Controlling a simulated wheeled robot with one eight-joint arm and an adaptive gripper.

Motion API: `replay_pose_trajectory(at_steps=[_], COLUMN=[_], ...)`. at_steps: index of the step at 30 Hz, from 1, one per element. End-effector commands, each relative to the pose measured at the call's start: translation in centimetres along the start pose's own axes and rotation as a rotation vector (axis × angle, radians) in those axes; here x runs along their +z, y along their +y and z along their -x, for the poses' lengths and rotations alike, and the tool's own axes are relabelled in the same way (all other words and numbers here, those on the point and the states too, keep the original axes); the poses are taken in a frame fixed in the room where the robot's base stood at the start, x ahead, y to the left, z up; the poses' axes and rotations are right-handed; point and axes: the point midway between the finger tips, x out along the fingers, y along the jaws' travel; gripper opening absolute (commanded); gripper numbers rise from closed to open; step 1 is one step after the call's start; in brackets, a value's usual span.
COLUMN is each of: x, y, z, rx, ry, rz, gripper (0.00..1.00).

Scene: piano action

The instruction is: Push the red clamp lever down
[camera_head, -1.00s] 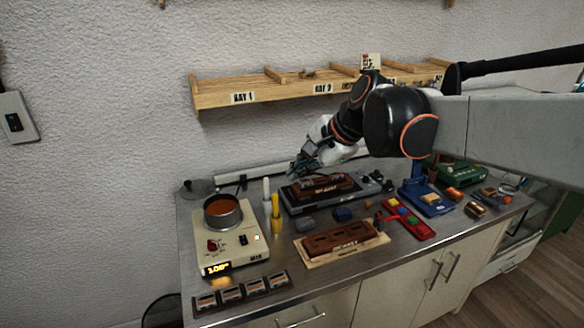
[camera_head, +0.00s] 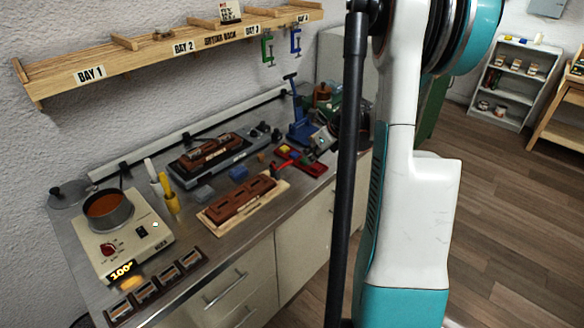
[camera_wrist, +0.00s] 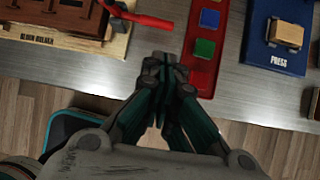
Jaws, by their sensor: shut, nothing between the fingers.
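The red clamp lever (camera_wrist: 138,15) shows at the top of the wrist view, slanting down to the right beside a brown mold (camera_wrist: 62,17) on a pale wooden board. In the head view the lever (camera_head: 282,169) is small, at the right end of the mold (camera_head: 240,199). My gripper (camera_wrist: 165,62) is shut and empty. The lever's upper left end is cut off in the wrist view.
A red tray (camera_wrist: 200,72) with coloured blocks lies right of the fingertips, and a blue press (camera_wrist: 272,62) further right. Bare steel counter (camera_wrist: 110,72) lies left of the fingers. In the head view a hot plate (camera_head: 128,240) with a pot stands far left.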

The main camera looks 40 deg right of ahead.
Motion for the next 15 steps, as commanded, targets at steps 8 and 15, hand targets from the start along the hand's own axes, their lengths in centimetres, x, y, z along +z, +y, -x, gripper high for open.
replay_pose_trajectory(at_steps=[8,15], x=[0.0,0.0], y=[0.0,0.0], z=[0.0,-2.1], rx=[0.0,0.0], ry=[0.0,0.0], rz=[0.0,0.003], gripper=[0.0,0.0])
